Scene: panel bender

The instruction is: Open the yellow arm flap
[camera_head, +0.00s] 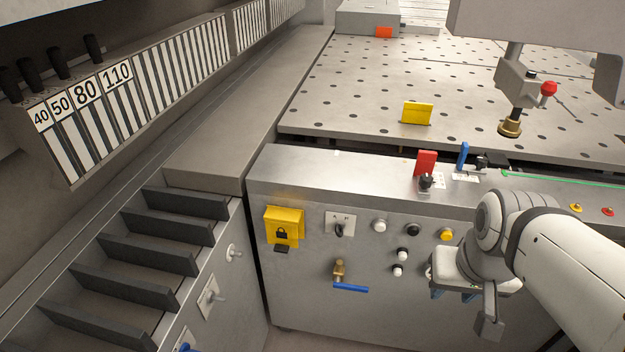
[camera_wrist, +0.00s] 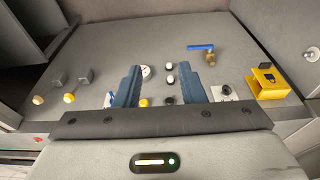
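Two yellow parts could be the flap, and I cannot tell which. One is a yellow padlock-marked part (camera_head: 283,226) on the left of the machine's front panel; it also shows at the right of the wrist view (camera_wrist: 268,82), sticking out from the panel. The other is a small yellow plate (camera_head: 417,113) standing upright on the perforated table. My gripper (camera_head: 453,295) is in front of the panel, well to the right of the padlock-marked part. In the wrist view its two blue fingers (camera_wrist: 160,88) are apart, with nothing held between them.
A brass valve with a blue handle (camera_head: 350,288), a key switch (camera_head: 339,226) and several buttons (camera_head: 380,225) protrude between the padlock part and my gripper. A red tab (camera_head: 426,162) and blue lever (camera_head: 463,155) stand on the ledge above. Dark slats (camera_head: 150,260) lie left.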

